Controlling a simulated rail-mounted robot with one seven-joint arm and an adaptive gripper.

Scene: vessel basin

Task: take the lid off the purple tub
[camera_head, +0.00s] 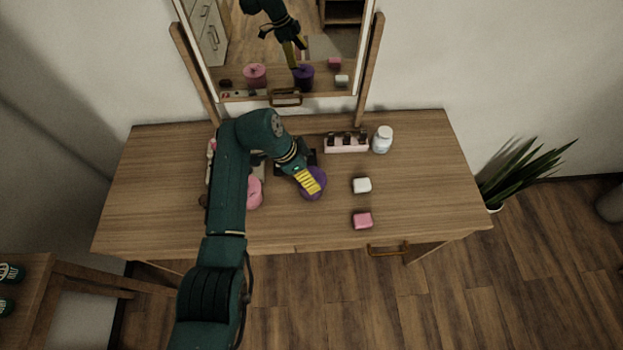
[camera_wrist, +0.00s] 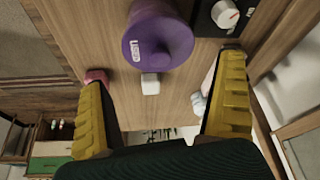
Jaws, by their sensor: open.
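The purple tub (camera_head: 318,190) stands upright on the wooden table, partly hidden in the head view by my gripper. In the wrist view the purple tub (camera_wrist: 160,42) shows at the top centre, with a small white label on it. Its purple lid shows as a dark shape in the mirror, and I cannot make out the seam between lid and tub. My gripper (camera_head: 308,181) has yellow fingers and is above or beside the tub in the head view. In the wrist view my gripper (camera_wrist: 160,78) is wide open, with nothing between the fingers.
A pink tub (camera_head: 254,194) stands left of the purple one, partly behind my arm. A white block (camera_head: 362,185) and a pink block (camera_head: 362,220) lie to the right. A bottle rack (camera_head: 346,145) and white bottle (camera_head: 382,140) stand behind.

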